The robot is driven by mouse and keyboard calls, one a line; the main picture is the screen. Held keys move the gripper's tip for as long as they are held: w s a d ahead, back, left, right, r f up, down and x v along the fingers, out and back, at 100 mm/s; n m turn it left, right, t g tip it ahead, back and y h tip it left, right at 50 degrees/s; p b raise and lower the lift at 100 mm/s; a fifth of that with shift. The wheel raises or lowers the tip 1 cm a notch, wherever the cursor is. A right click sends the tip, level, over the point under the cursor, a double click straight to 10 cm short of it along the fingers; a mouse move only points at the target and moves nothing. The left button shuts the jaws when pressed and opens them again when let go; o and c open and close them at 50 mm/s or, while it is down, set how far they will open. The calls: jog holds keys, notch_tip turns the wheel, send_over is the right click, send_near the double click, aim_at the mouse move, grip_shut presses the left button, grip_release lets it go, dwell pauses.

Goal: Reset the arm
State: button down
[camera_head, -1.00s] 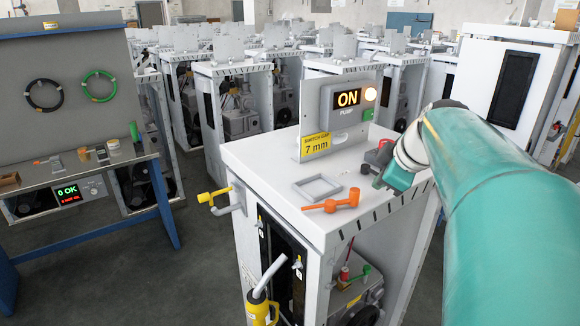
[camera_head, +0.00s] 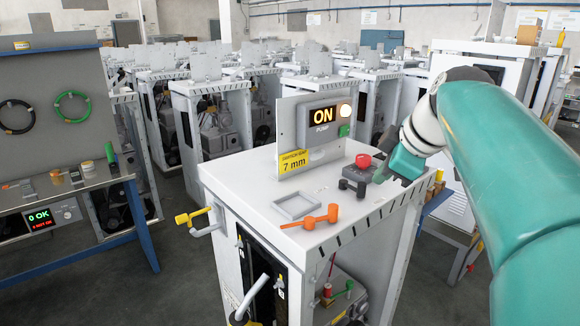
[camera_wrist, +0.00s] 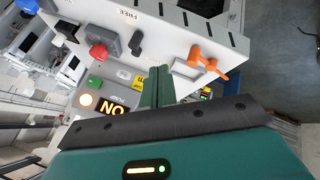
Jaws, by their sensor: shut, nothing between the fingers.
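My teal arm comes in from the right in the head view, and my gripper (camera_head: 388,172) hangs above the right side of the white cabinet top (camera_head: 245,178). Its green fingers also show in the wrist view (camera_wrist: 157,84); they are together with nothing between them. The red button (camera_head: 363,160) on its dark box (camera_head: 355,178) stands beside the gripper in the head view. The button also shows in the wrist view (camera_wrist: 98,52), left of the fingers and apart from them.
The pump panel (camera_head: 322,117) reads ON with its lamp lit, above a yellow 7 mm label (camera_head: 297,162). An orange lever (camera_head: 312,217) and a grey tray (camera_head: 297,204) lie near the front edge. A workbench (camera_head: 85,183) stands left; many cabinets crowd behind.

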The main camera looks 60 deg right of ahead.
dwell(0.3)
jog(key=shift+t+y, duration=0.4)
jog(key=shift+y, duration=0.5)
jog(key=w+a+f, duration=0.1)
jog(key=w+a, duration=0.1)
jog(key=w, duration=0.2)
jog(key=w+a+f, duration=0.1)
jog(key=w+a, duration=0.2)
jog(key=w, duration=0.1)
jog(key=w+a+f, duration=0.1)
jog(key=w+a, duration=0.2)
jog(key=w, duration=0.1)
jog(key=shift+f, duration=0.3)
jog(key=w+a+f+y, duration=0.1)
jog(key=w+a+f, duration=0.35)
jog(key=a, duration=0.55)
jog(key=w+a+f+y, duration=0.1)
jog(key=w+a+f, duration=0.2)
jog(key=w+a, duration=0.45)
jog(key=s+a+f, duration=0.1)
jog(key=a+f, duration=0.3)
jog(key=a, duration=0.3)
jog(key=s+a+f+m+g, duration=0.1)
jog(key=a+f, duration=0.3)
jog(key=a, duration=0.4)
jog(key=shift+s+a+m+y, duration=0.25)
jog(key=shift+s+m+y, duration=0.05)
jog(key=shift+s, duration=0.1)
